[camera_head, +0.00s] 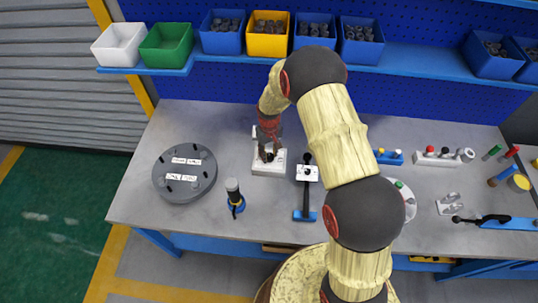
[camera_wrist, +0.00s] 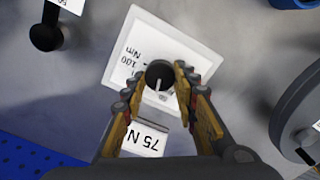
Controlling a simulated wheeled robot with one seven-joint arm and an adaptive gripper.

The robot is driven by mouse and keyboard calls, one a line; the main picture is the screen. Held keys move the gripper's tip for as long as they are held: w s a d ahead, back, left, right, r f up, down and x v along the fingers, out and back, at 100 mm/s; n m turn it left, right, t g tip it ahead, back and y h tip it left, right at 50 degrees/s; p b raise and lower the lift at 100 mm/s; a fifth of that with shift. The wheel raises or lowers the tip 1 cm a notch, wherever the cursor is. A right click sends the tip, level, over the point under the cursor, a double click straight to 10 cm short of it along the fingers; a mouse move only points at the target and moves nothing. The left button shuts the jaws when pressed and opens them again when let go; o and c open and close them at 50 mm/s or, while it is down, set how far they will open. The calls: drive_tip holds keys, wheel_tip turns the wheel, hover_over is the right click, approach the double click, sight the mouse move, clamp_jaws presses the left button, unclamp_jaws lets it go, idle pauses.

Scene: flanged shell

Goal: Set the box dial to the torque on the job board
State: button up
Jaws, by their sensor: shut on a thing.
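The white dial box (camera_head: 270,168) stands on the bench left of centre. In the wrist view, the box (camera_wrist: 200,62) has a dark round dial (camera_wrist: 158,70) with a pale pointer line. A "100 Nm" marking shows on its face, upper left of the dial. My gripper (camera_wrist: 160,86) is shut on the dial, a fingertip on either side; in the head view my gripper (camera_head: 267,150) is over the box. A white card (camera_wrist: 145,139) reading "75 N", its end cut off, shows below the box; I cannot tell whether it is the job board.
A dark round flange (camera_head: 185,190) with several white labels lies to the left. A long-handled tool (camera_head: 306,185) lies close right of the box. Bins (camera_head: 222,42) line the shelf behind. The bench's front left is clear.

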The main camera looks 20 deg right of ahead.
sight(270, 155)
drive_tip(key=m+b, duration=0.1)
drive_tip(key=m, duration=0.3)
drive_tip(key=shift+d, duration=0.1)
drive_tip(key=m, duration=0.4)
drive_tip(key=shift+m, duration=0.3)
drive_tip(key=shift+m+b, duration=0.3)
drive_tip(key=o, duration=1.1)
drive_tip(key=shift+o, duration=0.2)
wheel_tip(270, 155, up, 12)
idle(0.4)
